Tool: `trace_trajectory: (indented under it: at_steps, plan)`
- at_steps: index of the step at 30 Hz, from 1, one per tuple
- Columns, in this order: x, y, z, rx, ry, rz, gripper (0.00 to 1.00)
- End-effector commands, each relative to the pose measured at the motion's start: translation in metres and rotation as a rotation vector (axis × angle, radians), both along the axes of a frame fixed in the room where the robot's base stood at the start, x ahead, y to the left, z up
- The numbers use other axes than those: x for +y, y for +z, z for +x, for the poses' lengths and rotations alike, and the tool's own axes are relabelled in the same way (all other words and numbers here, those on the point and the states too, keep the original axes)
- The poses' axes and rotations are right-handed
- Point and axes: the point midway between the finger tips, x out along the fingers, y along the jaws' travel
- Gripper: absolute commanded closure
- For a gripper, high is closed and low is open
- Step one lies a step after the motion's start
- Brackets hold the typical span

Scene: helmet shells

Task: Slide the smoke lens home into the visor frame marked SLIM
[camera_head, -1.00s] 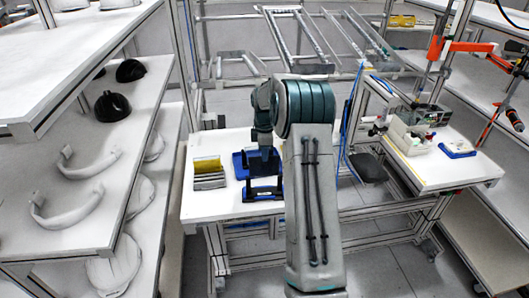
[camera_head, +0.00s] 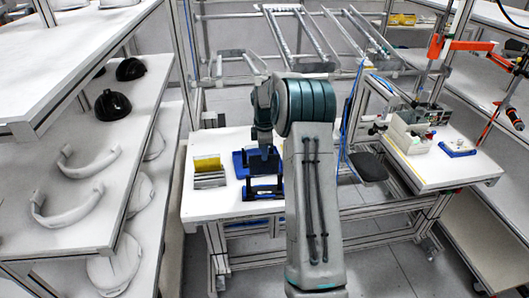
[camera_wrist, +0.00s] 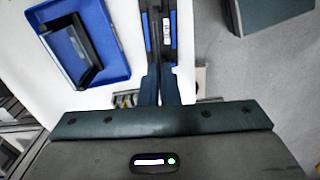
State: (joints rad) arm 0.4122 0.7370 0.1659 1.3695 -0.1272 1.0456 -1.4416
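My gripper (camera_wrist: 160,84) points down over the white bench in the wrist view, its two dark fingers close together with a narrow gap. Whether a thin lens is between them cannot be told. A long black piece with blue strips and a small white label (camera_wrist: 173,30) lies in line just beyond the fingertips; the label is unreadable. It seems to match the black frame-like piece with blue parts (camera_head: 262,191) at the bench front in the head view. A blue tray (camera_wrist: 112,70) beside it holds a dark rectangular frame (camera_wrist: 78,48). I cannot clearly make out the smoke lens or SLIM mark.
A silver rack with a yellow panel (camera_head: 208,172) stands left of the blue tray on the white bench (camera_head: 205,206). Shelves with white curved parts and black shells (camera_head: 112,105) stand at left.

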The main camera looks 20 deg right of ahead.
Motion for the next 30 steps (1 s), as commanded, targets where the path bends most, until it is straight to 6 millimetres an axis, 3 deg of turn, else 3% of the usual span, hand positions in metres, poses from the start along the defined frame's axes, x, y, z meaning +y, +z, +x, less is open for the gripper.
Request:
trace_trajectory:
  at_steps: [30]
  plan:
    - [0.0, -0.015, 0.0, 0.0, 0.0, 0.0, 1.0]
